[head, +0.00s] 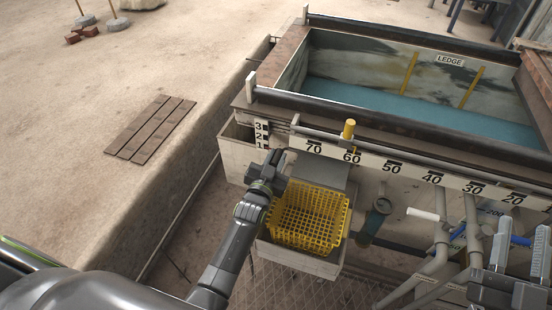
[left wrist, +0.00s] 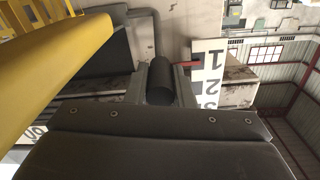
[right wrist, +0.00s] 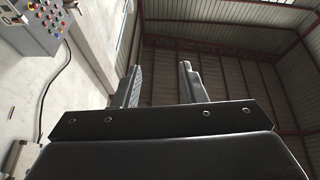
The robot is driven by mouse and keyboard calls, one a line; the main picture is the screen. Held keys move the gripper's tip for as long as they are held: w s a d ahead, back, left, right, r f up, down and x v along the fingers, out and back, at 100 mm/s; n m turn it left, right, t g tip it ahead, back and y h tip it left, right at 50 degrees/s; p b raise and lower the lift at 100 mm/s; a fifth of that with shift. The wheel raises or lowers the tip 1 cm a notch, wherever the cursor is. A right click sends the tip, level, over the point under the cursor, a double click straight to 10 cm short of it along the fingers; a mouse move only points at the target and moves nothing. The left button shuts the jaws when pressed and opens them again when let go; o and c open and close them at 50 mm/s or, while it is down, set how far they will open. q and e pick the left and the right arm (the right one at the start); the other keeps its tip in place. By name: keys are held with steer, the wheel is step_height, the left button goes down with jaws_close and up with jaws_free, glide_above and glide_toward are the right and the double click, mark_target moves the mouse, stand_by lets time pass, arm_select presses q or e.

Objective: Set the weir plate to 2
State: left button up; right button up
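The weir scale (head: 261,133), a white strip numbered 1 to 3, stands at the near left corner of the tank. My left gripper (head: 272,160) is just below it. In the left wrist view, my left gripper (left wrist: 162,84) has its fingers against both sides of a black cylindrical handle (left wrist: 160,72). A bent grey rod runs from this handle. A red pointer (left wrist: 184,63) beside the handle reaches the scale (left wrist: 212,75) close to the 1. The weir plate itself I cannot make out surely. My right gripper (head: 520,245) is open and empty, also in the right wrist view (right wrist: 160,85).
A yellow basket (head: 309,218) sits in a trough just right of my left gripper; its yellow rim (left wrist: 50,60) is close. A numbered rail (head: 410,174) with a yellow marker (head: 348,129) runs along the tank. Pipes and a round gauge are below it. Open ground lies left.

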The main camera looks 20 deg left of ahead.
arm_select(q)
jaws_close()
